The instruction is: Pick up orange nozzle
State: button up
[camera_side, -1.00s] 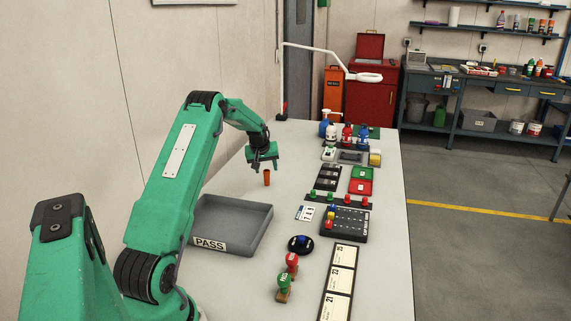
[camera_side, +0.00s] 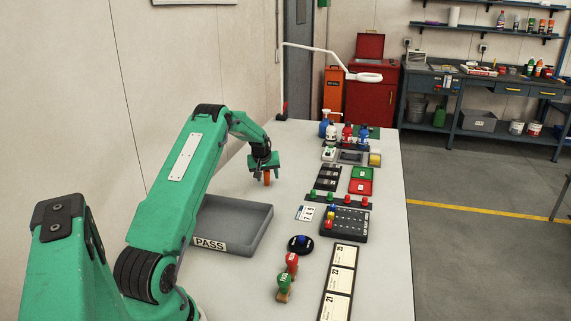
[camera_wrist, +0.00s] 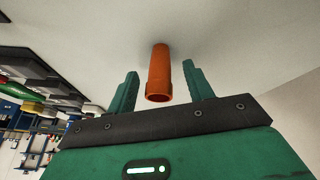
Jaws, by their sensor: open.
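The orange nozzle (camera_side: 267,178) stands upright on the grey table, beyond the tray. In the wrist view the nozzle (camera_wrist: 159,72) is a tapered tube lying between my gripper's two green fingers, with a gap on each side. My gripper (camera_side: 265,177) is lowered over the nozzle in the side view and partly hides its upper part. In the wrist view my gripper (camera_wrist: 160,88) is open and nothing is clamped in it.
A grey tray marked PASS (camera_side: 229,205) sits nearer on the table. To the right are a black board with coloured pieces (camera_side: 345,222), red and green stamps (camera_side: 286,280) and several bottles (camera_side: 331,128) farther back. The table around the nozzle is clear.

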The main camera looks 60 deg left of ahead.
jog(key=c, duration=1.1)
jog(key=shift+r, duration=0.15)
jog(key=shift+r, duration=0.55)
jog(key=r, duration=0.3)
jog(key=shift+w+d+r, duration=0.1)
jog(key=shift+d, duration=0.2)
jog(key=shift+h, duration=0.3)
jog(key=w+d+r, duration=0.1)
jog(key=d+r, duration=0.1)
jog(key=d, duration=0.1)
jog(key=w+d+r, duration=0.1)
jog(key=d+r, duration=0.1)
jog(key=d, duration=0.2)
jog(key=w+d+r, duration=0.1)
jog(key=d+r, duration=0.1)
jog(key=d, duration=0.1)
jog(key=shift+d+r, duration=0.2)
jog(key=shift+d, duration=0.15)
